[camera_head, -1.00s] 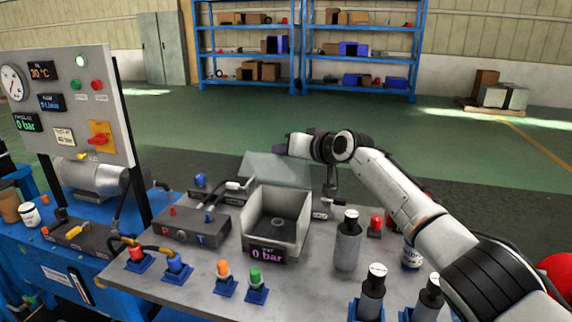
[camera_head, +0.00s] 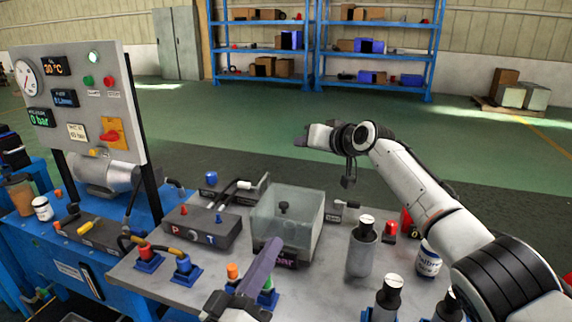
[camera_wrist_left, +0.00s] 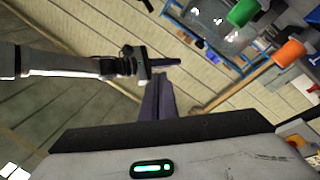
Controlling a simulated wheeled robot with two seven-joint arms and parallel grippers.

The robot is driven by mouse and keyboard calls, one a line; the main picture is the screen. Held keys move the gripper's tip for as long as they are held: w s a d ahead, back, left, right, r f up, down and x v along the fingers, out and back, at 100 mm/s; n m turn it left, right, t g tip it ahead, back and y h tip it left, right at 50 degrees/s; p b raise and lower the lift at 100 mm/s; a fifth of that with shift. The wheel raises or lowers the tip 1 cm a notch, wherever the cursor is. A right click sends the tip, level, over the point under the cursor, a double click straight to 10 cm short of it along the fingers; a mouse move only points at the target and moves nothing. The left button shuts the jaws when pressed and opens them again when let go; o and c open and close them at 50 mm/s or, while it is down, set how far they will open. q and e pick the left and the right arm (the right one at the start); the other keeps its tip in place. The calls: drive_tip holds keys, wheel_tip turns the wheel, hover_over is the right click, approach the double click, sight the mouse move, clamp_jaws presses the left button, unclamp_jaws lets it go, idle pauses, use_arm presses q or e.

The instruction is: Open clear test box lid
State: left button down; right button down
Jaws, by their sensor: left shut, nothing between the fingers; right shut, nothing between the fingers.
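The clear test box (camera_head: 262,226) stands on the grey table in the head view. Its translucent lid (camera_head: 302,203) looks shut over the top, with a dark knob (camera_head: 284,207) in its middle. My left gripper (camera_head: 274,246) is shut and empty, its purple fingers in front of the box and covering part of its front display. Whether they touch the box is unclear. In the left wrist view its fingers (camera_wrist_left: 157,98) are together. My right gripper (camera_head: 303,141) is shut and empty in the air, beyond and above the box, apart from the lid.
An orange-capped fitting (camera_head: 233,271) and a partly hidden green one stand by my left gripper. A grey block marked P and T (camera_head: 200,228) is left of the box. Grey bottles (camera_head: 361,250) stand to the right. The gauge panel (camera_head: 80,95) is at far left.

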use_arm(q)
drive_tip(key=w+d+r+m+t+y, duration=0.1)
drive_tip(key=w+r+m, duration=0.1)
drive_tip(key=w, duration=1)
drive_tip(key=w+d+r+m+t+y, duration=0.1)
drive_tip(key=w+r+m, duration=0.2)
drive_tip(key=w, duration=0.9)
drive_tip(key=shift+w+r+m+t+y, duration=0.2)
drive_tip(key=shift+r+m+t+y, duration=0.15)
drive_tip(key=shift+m, duration=0.25)
use_arm(e)
drive_tip(key=c, duration=1.6)
unclamp_jaws()
drive_tip(key=shift+c, duration=0.2)
